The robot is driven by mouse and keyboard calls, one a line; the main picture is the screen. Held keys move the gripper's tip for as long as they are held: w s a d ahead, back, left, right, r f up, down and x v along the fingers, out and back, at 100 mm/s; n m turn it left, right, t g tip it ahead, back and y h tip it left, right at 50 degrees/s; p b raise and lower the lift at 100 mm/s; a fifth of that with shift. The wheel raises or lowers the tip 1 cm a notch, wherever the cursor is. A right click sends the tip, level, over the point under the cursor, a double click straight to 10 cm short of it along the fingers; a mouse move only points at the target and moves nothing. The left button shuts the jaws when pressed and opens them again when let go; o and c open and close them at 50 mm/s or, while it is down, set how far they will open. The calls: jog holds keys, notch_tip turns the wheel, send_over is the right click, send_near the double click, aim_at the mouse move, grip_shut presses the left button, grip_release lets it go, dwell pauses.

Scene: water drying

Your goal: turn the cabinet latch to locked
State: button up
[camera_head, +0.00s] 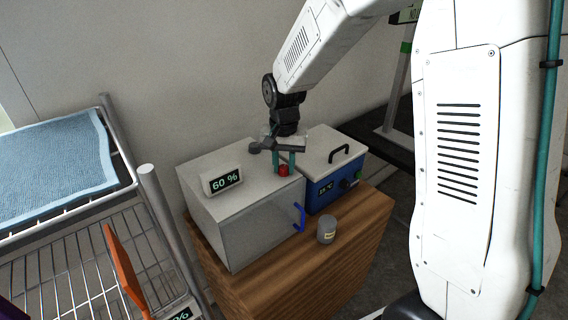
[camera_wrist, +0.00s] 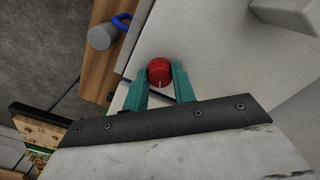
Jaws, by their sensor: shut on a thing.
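The white cabinet (camera_head: 262,226) stands on the wooden stand and its grey front door looks closed, with a blue handle (camera_head: 299,217) at its right edge. The red latch knob (camera_head: 284,170) sits near the cabinet's front right top edge. It also shows in the wrist view (camera_wrist: 159,72), round, with a pale mark on its near side. My gripper (camera_head: 284,162) reaches down from above. Its two green fingers (camera_wrist: 160,80) are on either side of the red knob and shut on it. Part of the knob's sides is hidden by the fingers.
A blue and white box (camera_head: 338,185) with a black handle stands right beside the cabinet. A grey jar (camera_head: 326,230) stands on the wooden stand (camera_head: 300,270) in front. A "60 %" display (camera_head: 222,182) sits on the cabinet top. A wire rack (camera_head: 80,250) with a blue cloth (camera_head: 50,170) is at left.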

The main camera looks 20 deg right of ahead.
aim_at(284, 166)
jog(key=n, duration=0.6)
jog(key=shift+n, duration=0.3)
jog(key=n, duration=0.6)
dwell(0.4)
jog(key=o, duration=1)
notch_tip(284, 166, up, 8)
jog(key=shift+f, duration=0.1)
